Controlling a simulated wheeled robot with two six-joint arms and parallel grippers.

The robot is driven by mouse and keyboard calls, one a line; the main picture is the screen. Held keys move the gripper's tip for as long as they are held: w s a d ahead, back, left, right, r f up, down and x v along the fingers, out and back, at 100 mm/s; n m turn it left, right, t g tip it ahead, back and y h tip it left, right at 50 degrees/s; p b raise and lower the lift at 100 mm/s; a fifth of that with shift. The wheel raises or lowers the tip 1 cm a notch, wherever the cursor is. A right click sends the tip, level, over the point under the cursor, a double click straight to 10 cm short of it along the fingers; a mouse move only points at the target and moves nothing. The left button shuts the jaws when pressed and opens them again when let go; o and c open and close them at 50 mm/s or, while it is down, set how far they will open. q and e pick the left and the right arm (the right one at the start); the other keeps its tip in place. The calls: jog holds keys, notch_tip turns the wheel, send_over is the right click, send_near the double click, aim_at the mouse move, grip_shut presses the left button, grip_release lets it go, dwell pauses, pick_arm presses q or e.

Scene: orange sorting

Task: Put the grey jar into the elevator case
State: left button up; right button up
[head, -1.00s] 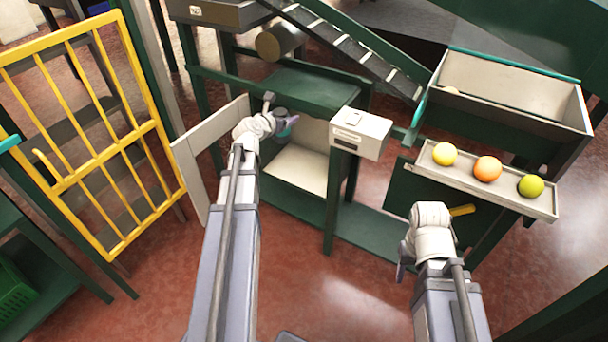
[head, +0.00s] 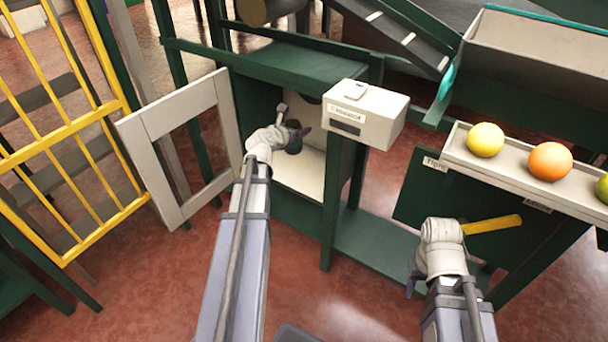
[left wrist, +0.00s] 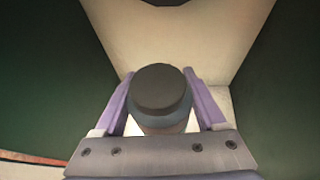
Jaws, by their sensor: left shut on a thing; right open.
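The grey jar (left wrist: 162,95) is upright between the two purple fingers of my left gripper (left wrist: 160,108), which is shut on it. In the head view the jar (head: 294,137) shows partly, as a dark shape at the case's opening. The elevator case (head: 305,66) is a dark green cabinet with a cream inside. My left gripper (head: 298,133) reaches into its open front, with the case walls on both sides in the left wrist view. I cannot tell whether the jar touches the case floor. My right gripper (head: 412,281) is open and empty, low in front of the sorting stand.
The pale framed door (head: 163,123) of the case stands open on the left. A white labelled box (head: 365,112) sits at the case's right front corner. A yellow handle (head: 493,225) is close to my right wrist.

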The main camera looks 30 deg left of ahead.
pick_arm(q)
jog(key=shift+w+f, duration=0.1)
jog(key=shift+f, duration=0.1)
notch_tip(320, 180, down, 10)
jog(key=b, duration=0.9)
jog(key=shift+b, duration=0.4)
jog(key=shift+f, duration=0.1)
jog(key=o, duration=1.5)
